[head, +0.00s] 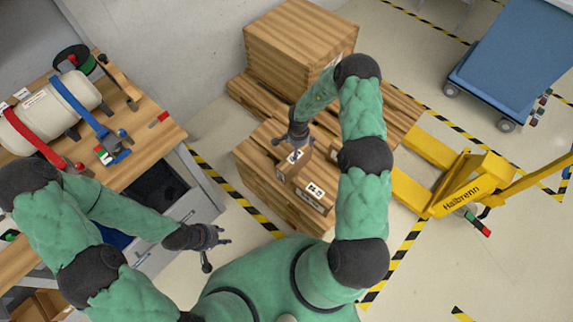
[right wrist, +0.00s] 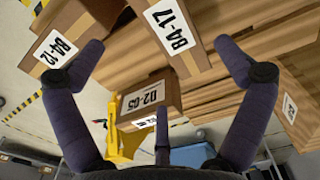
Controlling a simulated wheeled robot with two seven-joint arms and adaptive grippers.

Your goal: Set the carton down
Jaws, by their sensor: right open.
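My right gripper (head: 294,140) is open just above small brown cartons on a wooden crate (head: 255,170). In the right wrist view, a carton labelled BA-17 (right wrist: 190,62) lies between its spread fingers (right wrist: 160,46), with gaps visible on both sides. The near carton (head: 288,167) and a longer labelled carton (head: 312,197) show below the gripper in the head view. A carton labelled D2-05 (right wrist: 168,84) and one labelled BA-12 (right wrist: 75,18) also show in the wrist view. Which carton the task means is unclear. My left gripper (head: 218,240) is open and empty beside the workbench.
A larger wooden crate (head: 290,40) stands behind on a pallet (head: 400,110). The workbench (head: 150,140) with tools stands at left. Open floor shows at lower right.

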